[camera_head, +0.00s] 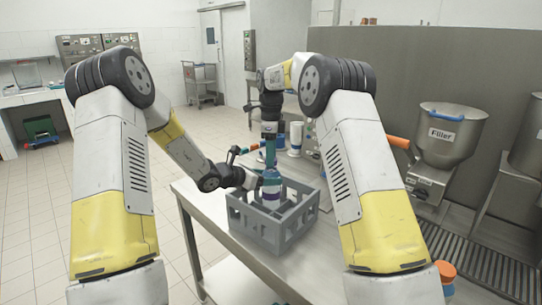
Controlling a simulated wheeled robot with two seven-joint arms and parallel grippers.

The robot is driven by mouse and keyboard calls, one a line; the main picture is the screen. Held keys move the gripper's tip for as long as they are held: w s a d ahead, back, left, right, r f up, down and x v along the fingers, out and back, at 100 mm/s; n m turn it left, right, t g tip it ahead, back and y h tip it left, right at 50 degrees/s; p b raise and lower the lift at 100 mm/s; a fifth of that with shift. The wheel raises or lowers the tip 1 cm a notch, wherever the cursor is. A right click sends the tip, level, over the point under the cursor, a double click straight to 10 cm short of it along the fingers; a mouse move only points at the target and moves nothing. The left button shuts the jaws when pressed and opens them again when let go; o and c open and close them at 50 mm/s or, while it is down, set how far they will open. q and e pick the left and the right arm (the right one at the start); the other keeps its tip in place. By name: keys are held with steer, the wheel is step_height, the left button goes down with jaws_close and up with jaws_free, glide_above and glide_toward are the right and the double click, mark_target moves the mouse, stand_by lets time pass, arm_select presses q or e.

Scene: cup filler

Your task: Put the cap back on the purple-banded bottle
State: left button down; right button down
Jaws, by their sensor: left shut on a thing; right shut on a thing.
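The purple-banded bottle (271,190) stands upright in a grey crate (282,236) on the metal table. My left gripper (256,180) reaches in from the left at the bottle's upper part and is shut on it. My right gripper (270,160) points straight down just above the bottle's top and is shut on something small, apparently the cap. The cap itself is too small and too covered by the fingers to make out. I cannot tell whether it touches the bottle's neck.
A white bottle (295,138) stands farther back, behind the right gripper. A steel filler hopper (447,138) is at the right, with a drain grate (480,262) below. An orange-capped container (446,272) is at the lower right. Bare table (232,250) lies left of the crate.

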steer(key=shift+f, duration=0.5)
steer(key=m, duration=1)
steer(key=shift+m, duration=0.3)
steer(key=m, duration=0.2)
steer(key=shift+m, duration=0.4)
steer(key=c, duration=0.9)
jaws_free()
